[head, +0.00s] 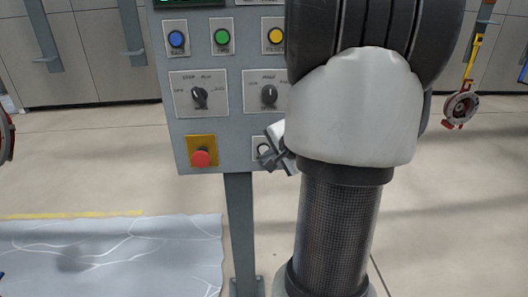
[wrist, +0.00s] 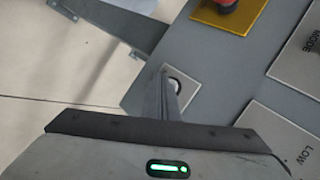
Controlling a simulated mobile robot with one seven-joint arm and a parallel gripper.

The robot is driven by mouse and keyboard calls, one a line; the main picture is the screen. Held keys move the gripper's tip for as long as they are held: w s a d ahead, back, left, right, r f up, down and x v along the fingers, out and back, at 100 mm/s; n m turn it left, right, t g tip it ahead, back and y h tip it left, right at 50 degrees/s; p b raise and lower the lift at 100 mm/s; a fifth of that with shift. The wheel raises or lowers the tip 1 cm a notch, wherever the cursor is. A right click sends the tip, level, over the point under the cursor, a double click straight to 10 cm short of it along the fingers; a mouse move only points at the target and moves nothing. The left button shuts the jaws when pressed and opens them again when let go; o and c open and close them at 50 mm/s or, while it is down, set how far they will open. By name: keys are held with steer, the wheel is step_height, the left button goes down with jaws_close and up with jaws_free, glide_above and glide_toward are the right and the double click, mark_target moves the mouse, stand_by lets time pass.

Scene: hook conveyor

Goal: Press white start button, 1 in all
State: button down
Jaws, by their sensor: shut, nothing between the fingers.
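The start button's light square plate (head: 258,142) is at the lower right of the grey control panel (head: 226,150) in the head view. My gripper (head: 266,158) is shut and empty, right in front of it, and hides most of the button. In the wrist view the plate (wrist: 189,101) shows beside the shut fingers (wrist: 165,74), with a dark-edged round part (wrist: 176,86) partly hidden behind them. The fingertips are close to the plate. I cannot tell whether they touch the button or whether it is pressed in.
A red emergency button (head: 201,159) on a yellow plate is left of the start button. Two dark rotary knobs, left (head: 200,97) and right (head: 269,95), are above, with blue (head: 176,39), green (head: 222,37) and yellow (head: 276,36) buttons higher up. A post (head: 241,225) holds the panel.

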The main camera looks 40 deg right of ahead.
steer(key=shift+s+a+b, duration=0.4)
steer(key=shift+s+a, duration=0.25)
steer(key=shift+s, duration=0.35)
steer(key=shift+s+a+b, duration=0.4)
steer(key=shift+s+a, duration=0.2)
steer(key=shift+s, duration=0.4)
